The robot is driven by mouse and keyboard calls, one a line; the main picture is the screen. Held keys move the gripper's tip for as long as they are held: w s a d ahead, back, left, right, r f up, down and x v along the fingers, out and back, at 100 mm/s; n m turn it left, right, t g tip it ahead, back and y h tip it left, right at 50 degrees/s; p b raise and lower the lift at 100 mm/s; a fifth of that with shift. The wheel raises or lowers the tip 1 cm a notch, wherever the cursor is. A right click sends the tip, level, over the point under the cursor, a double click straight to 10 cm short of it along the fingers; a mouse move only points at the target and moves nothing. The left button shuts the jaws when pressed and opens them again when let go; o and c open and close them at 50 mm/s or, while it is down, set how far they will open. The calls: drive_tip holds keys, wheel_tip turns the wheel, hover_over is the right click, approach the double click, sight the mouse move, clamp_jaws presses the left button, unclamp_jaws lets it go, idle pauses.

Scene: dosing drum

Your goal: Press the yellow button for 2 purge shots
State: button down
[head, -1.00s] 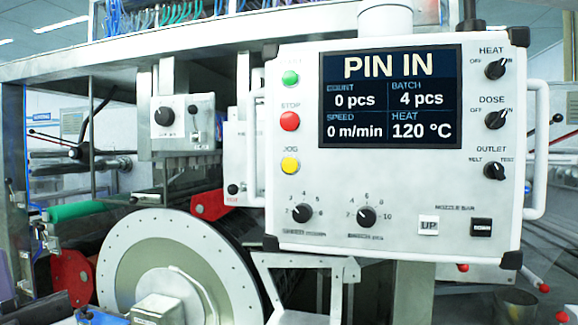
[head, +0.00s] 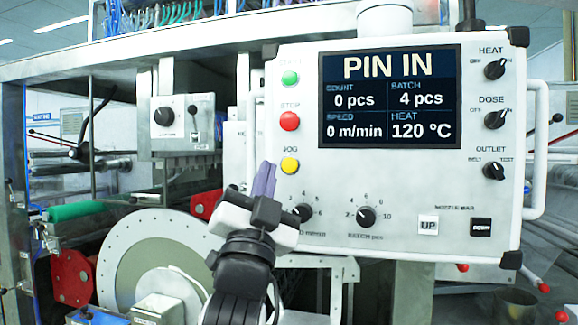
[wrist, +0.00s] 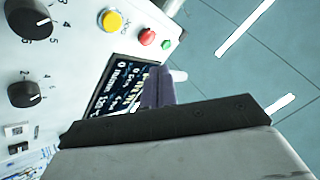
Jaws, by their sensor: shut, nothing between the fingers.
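The yellow button (head: 290,166), labelled JOG, sits on the white control panel's (head: 390,185) left side, below the red STOP button (head: 289,121) and green button (head: 290,78). My gripper (head: 265,167) is shut and empty, its purple fingers pointing up just left of and slightly below the yellow button; a gap shows between them. In the wrist view the yellow button (wrist: 111,20) is at the top, and my gripper's fingertips (wrist: 158,75) are below and right of it. The screen (head: 390,97) reads PIN IN, count 0 pcs, batch 4 pcs, speed 0 m/min, heat 120 °C.
Two black dials, the left (head: 302,213) close to my gripper and the right (head: 365,216), sit low on the panel. HEAT, DOSE and OUTLET knobs (head: 495,119) line its right side. A perforated drum (head: 125,265) stands left. A handle (head: 254,130) borders the panel's left edge.

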drive_tip(key=shift+w, duration=0.1)
drive_tip(key=p, duration=0.1)
approach(288, 158)
drive_tip(key=shift+s+r+x, duration=0.15)
drive_tip(key=shift+x, duration=0.7)
drive_tip(key=shift+s+r+x, duration=0.1)
drive_tip(key=shift+r+x, duration=0.05)
drive_tip(key=shift+x, duration=0.7)
drive_tip(key=shift+s+r+x, duration=0.15)
drive_tip(key=shift+x, duration=0.7)
drive_tip(key=shift+w+a, duration=0.1)
drive_tip(key=shift+a, duration=0.05)
drive_tip(key=shift+w, duration=0.35)
drive_tip(key=shift+w+d, duration=0.2)
drive_tip(key=shift+w, duration=0.2)
idle(0.3)
idle(0.4)
drive_tip(key=shift+s+a, duration=0.25)
drive_tip(key=shift+s, duration=0.55)
drive_tip(key=shift+s+a+b, duration=0.2)
drive_tip(key=shift+s+a, duration=0.05)
drive_tip(key=shift+s, duration=0.55)
drive_tip(key=shift+s+a+b, duration=0.15)
drive_tip(key=shift+s+a, duration=0.1)
drive_tip(key=shift+s, duration=0.55)
drive_tip(key=shift+s+a+b, duration=0.2)
drive_tip(key=shift+s+a, duration=0.05)
drive_tip(key=shift+s, duration=0.55)
